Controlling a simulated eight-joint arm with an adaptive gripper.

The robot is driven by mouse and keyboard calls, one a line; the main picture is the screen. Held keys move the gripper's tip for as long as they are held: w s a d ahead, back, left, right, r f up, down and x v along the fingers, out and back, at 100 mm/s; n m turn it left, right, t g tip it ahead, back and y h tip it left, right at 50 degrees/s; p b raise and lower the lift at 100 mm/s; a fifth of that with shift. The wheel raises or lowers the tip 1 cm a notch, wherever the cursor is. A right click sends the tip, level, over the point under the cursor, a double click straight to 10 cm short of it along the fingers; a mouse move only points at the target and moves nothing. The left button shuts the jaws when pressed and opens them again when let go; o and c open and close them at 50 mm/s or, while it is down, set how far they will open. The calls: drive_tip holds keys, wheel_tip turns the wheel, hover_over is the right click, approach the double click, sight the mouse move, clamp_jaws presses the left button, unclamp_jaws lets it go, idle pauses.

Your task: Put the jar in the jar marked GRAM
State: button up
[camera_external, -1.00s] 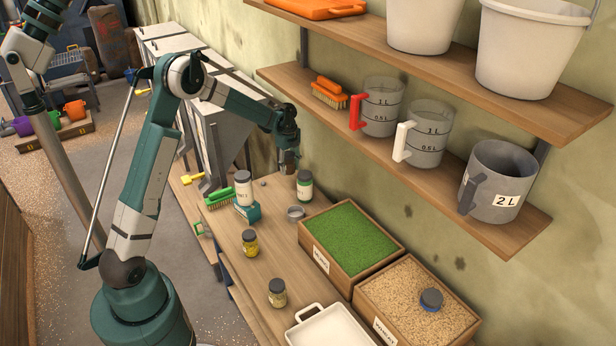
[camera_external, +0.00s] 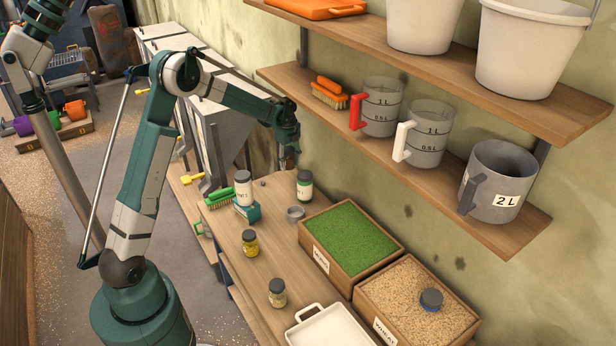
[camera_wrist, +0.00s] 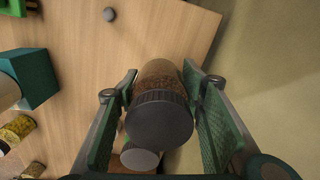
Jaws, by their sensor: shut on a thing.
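My gripper (camera_external: 289,158) is above the far part of the wooden bench in the external view. In the wrist view my gripper (camera_wrist: 163,100) is shut on a jar (camera_wrist: 160,80) with a dark grey lid and brown contents; the external view mostly hides this jar. A white-labelled jar (camera_external: 243,190) stands on a teal block. Another grey-lidded jar (camera_wrist: 140,158) shows below the held one in the wrist view. I cannot read GRAM on any label.
A yellow jar (camera_external: 250,244) and another small jar (camera_external: 278,294) stand nearer on the bench. Shelves (camera_external: 400,160) overhang the wall side.

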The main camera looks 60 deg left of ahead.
drive_tip(key=shift+s+d+r, duration=0.4)
drive_tip(key=shift+d, duration=0.2)
drive_tip(key=s+d+r+p, duration=0.2)
drive_tip(key=s+d+r, duration=0.2)
drive_tip(key=s+d, duration=0.35)
drive_tip(key=s+d+r+p, duration=0.2)
drive_tip(key=s+d+r, duration=0.2)
drive_tip(key=s+d, duration=0.35)
wheel_tip(320, 180, up, 2)
drive_tip(key=r+m+p, duration=0.1)
drive_tip(key=p, duration=0.2)
hover_over(249, 234)
drive_tip(key=shift+f, duration=0.25)
drive_tip(key=shift+f+b, duration=0.45)
drive_tip(key=shift+f, duration=2.45)
drive_tip(key=shift+f, duration=0.15)
drive_tip(key=shift+f+b, duration=0.3)
drive_tip(key=shift+f, duration=1.65)
